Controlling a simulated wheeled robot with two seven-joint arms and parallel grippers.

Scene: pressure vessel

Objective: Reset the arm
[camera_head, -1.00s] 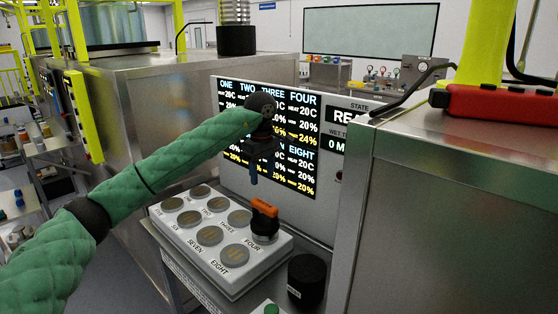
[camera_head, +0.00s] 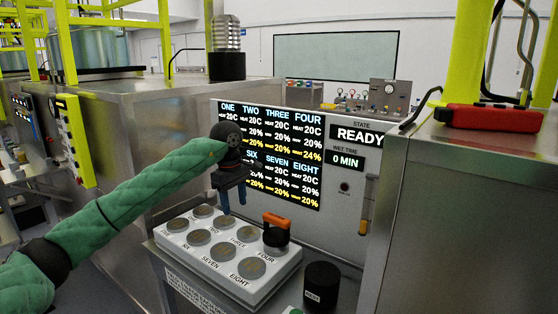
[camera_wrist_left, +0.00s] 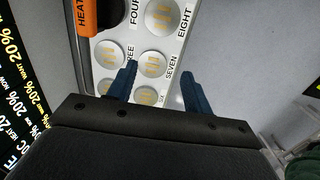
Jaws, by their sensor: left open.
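My left arm, in a green quilted sleeve, comes in from the left in the head view. Its left gripper (camera_head: 229,203) points down above the back of a white panel (camera_head: 235,292) with several round numbered pads. In the left wrist view the two blue fingers (camera_wrist_left: 158,88) stand apart with nothing between them, over the panel. An orange-topped black knob (camera_head: 276,230) is at the panel's right corner, to the right of the gripper; its orange top also shows in the wrist view (camera_wrist_left: 96,18). My right gripper is not in view.
A display screen (camera_head: 310,165) stands close behind the gripper, partly hidden by it; the state reads READY. A black cylinder (camera_head: 320,285) stands right of the panel. Metal cabinets (camera_head: 450,220) flank the station, with a red box (camera_head: 490,119) on the right one.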

